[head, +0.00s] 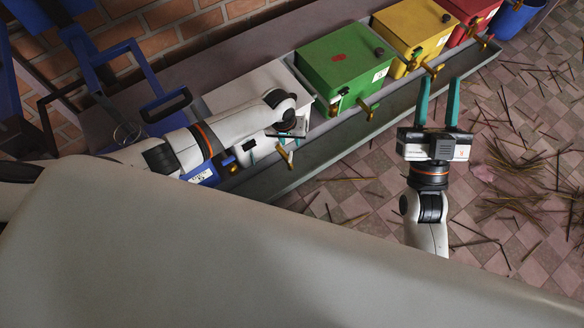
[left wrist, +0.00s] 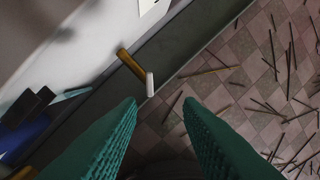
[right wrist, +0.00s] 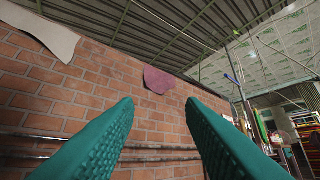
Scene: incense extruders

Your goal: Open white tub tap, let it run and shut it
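The white tub (head: 245,85) stands in the row by the wall, partly hidden by my left arm. Its brass tap (head: 284,152) sticks out at the front; it also shows in the left wrist view (left wrist: 130,63), with a short pale piece (left wrist: 150,84) at its outer end. I cannot tell whether anything runs from it. My left gripper (head: 278,138) is at the tub's front, fingers spread around the tap's area. In the left wrist view the fingers are open and empty, the tap beyond their tips. My right gripper (head: 440,79) is open and empty, raised over the floor at right.
Green (head: 340,65), yellow (head: 412,32) and red (head: 470,8) tubs with brass taps stand to the right. A grey trough (head: 310,160) runs below the taps. A blue tub lies left of the white one. Sticks litter the tiled floor (head: 500,180).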

